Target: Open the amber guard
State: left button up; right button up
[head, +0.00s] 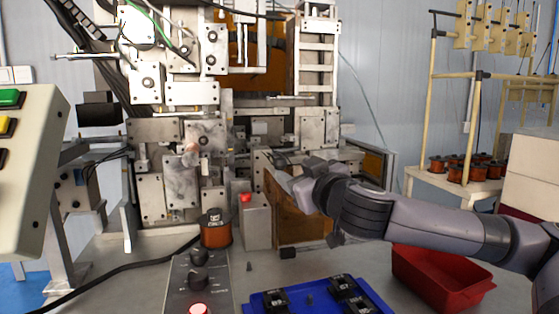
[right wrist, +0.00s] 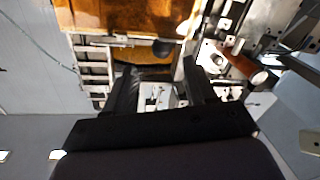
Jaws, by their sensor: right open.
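An amber panel of the guard (head: 290,222) stands upright on the machine's front, low in the middle of the head view, partly hidden by my right gripper. A small dark block on a thin bar (head: 288,253) shows at its lower edge. Amber sheet also shows at the top of the right wrist view (right wrist: 130,14). My right gripper (head: 284,178) is at the panel's upper edge in the head view. In the right wrist view its two fingers (right wrist: 160,68) are spread, with nothing clearly held between them. Whether a finger touches the guard cannot be told. My left gripper is out of view.
A grey box with a red button (head: 246,198) and a copper spool (head: 215,230) stand left of the panel. A knob console (head: 198,283), a blue tray (head: 322,293) and a red bin (head: 440,280) lie in front. Another amber panel (head: 374,165) is behind my arm.

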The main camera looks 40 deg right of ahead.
aim_at(283, 165)
jog(key=shift+x, duration=4.25)
jog(key=shift+a+f, duration=0.1)
